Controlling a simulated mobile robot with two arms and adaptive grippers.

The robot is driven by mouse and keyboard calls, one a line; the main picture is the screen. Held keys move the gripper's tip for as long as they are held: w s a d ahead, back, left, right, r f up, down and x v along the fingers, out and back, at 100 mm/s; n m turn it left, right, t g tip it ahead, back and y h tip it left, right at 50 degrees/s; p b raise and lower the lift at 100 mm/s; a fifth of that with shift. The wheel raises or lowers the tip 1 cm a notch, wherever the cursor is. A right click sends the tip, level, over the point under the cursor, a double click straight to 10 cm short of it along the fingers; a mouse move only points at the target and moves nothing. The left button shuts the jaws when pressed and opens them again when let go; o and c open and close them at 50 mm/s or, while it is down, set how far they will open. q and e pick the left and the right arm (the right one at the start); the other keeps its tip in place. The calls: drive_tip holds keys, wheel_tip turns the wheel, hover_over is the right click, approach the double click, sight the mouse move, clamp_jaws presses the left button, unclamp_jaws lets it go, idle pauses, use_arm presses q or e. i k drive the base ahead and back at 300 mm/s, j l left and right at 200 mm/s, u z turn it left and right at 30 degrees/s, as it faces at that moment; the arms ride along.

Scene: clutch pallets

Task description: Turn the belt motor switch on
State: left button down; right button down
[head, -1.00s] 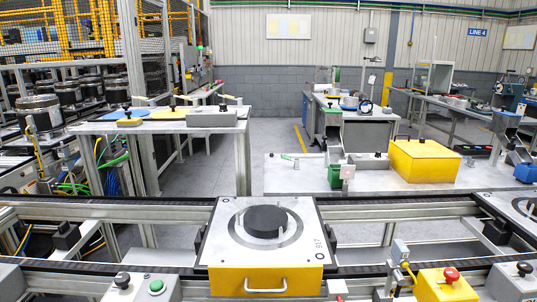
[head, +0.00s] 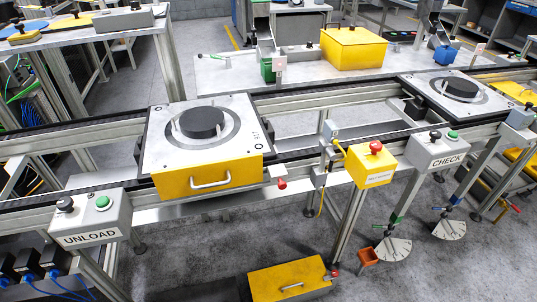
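No control in the head view is readably marked as the belt motor switch, so I cannot tell which one it is. A yellow box (head: 371,170) with a red mushroom button (head: 376,147) is fixed at the conveyor's front edge; its small label is unreadable. A grey UNLOAD box (head: 91,223) at the left carries a black knob (head: 65,204) and a green button (head: 102,202). A grey CHECK box (head: 437,152) at the right carries a black knob (head: 435,135) and a green button (head: 453,134). Neither of my grippers is in view.
A pallet (head: 165,154) with a black disc (head: 202,122) and yellow front sits on the conveyor (head: 292,152). Another pallet (head: 420,93) stands to the right. A yellow drawer (head: 280,282) is low at the front. Grey floor (head: 215,250) is open in front.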

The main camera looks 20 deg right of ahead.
sight(375, 146)
drive_tip(key=z, duration=1.25)
